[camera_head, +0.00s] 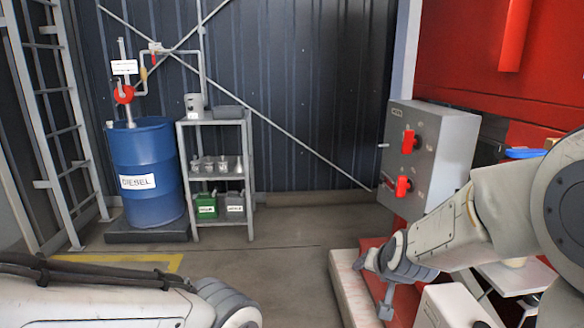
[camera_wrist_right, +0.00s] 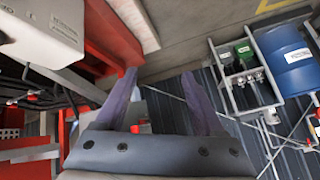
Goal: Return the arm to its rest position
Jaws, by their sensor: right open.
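My right arm comes in from the right in the head view, and its gripper (camera_head: 380,285) hangs low at the arm's end, in front of the grey control box. In the right wrist view the two purple-grey fingers of this gripper (camera_wrist_right: 158,88) stand wide apart with nothing between them. My left arm lies along the bottom left of the head view; its gripper is out of the picture.
The grey control box (camera_head: 430,150) with two red switches (camera_head: 406,164) is at the right. A blue diesel barrel (camera_head: 145,170), shelf rack (camera_head: 216,170) and ladder (camera_head: 60,120) stand at the back left. A pale-edged plinth (camera_head: 345,290) lies below my right gripper. The middle floor is clear.

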